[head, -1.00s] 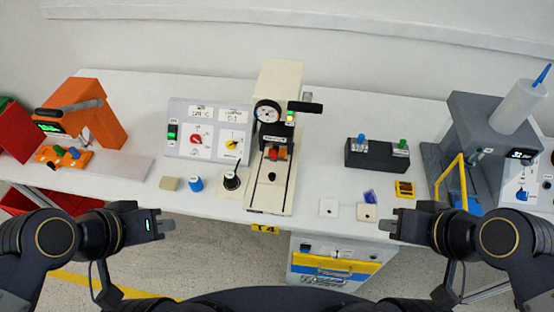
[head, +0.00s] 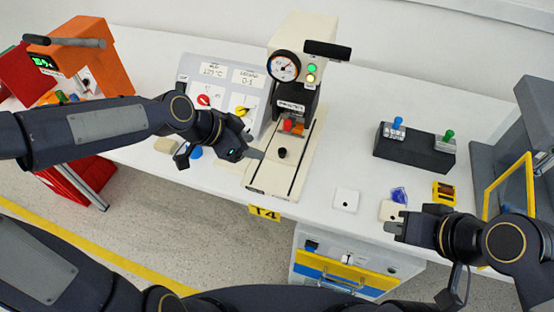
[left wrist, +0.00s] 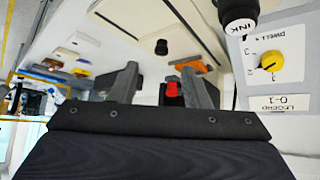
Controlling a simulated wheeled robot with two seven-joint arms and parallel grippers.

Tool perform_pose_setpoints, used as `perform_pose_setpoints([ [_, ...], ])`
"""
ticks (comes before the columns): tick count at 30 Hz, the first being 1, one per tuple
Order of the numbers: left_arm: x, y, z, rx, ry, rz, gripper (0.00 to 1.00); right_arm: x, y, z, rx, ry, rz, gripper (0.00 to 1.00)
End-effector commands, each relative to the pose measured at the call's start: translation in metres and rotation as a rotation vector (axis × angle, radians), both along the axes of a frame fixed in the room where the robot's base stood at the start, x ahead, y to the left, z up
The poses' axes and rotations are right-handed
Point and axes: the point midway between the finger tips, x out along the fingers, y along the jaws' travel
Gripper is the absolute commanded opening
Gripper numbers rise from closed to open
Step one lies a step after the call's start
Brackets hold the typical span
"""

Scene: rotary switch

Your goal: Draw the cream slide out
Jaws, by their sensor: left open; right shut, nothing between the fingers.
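The cream machine (head: 295,55) stands mid-table with a gauge and a red-and-orange part at its front. Its cream slide (head: 272,178) lies flat in the bed and carries a black knob (head: 282,152). The knob also shows in the left wrist view (left wrist: 161,46), beyond the fingers. My left gripper (head: 255,153) is open and empty, just left of the knob and apart from it as far as I can tell. Its two fingers show in the left wrist view (left wrist: 163,85). My right gripper (head: 392,227) is shut and empty near the table's front edge, right of the machine.
A panel with red and yellow dials (head: 222,90) stands left of the machine, partly behind my left arm. A black ink knob (left wrist: 238,12) is close by. A black switch box (head: 410,150) and a yellow part (head: 445,192) lie to the right.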

Motion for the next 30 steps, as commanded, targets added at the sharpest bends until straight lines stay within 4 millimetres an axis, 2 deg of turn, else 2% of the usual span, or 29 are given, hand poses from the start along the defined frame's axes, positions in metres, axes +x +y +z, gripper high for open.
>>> perform_pose_setpoints([
  [1, 0.007, -0.008, -0.013, -0.025, -0.017, -0.03, 0.43, 0.0, 0.0, -0.011, 0.0, 0.0, 0.0, 0.0],
  [3, 0.013, -0.014, -0.015, -0.043, -0.039, -0.056, 0.43, 0.0, 0.0, -0.014, 0.0, 0.0, 0.0, 0.0],
  [8, 0.02, -0.024, -0.02, -0.055, -0.057, -0.078, 0.43, 0.0, 0.0, -0.014, 0.0, -0.001, 0.0, 0.0],
  [19, 0.037, -0.059, -0.059, -0.054, -0.052, -0.075, 0.43, 0.0, 0.0, -0.016, 0.0, -0.001, 0.0, 0.0],
  [24, 0.041, -0.066, -0.068, -0.052, -0.054, -0.074, 0.43, 0.0, 0.0, -0.016, 0.0, -0.001, 0.0, 0.0],
  [30, 0.041, -0.066, -0.069, -0.051, -0.054, -0.073, 0.43, 0.0, 0.0, -0.016, 0.0, -0.001, 0.0, 0.0],
])
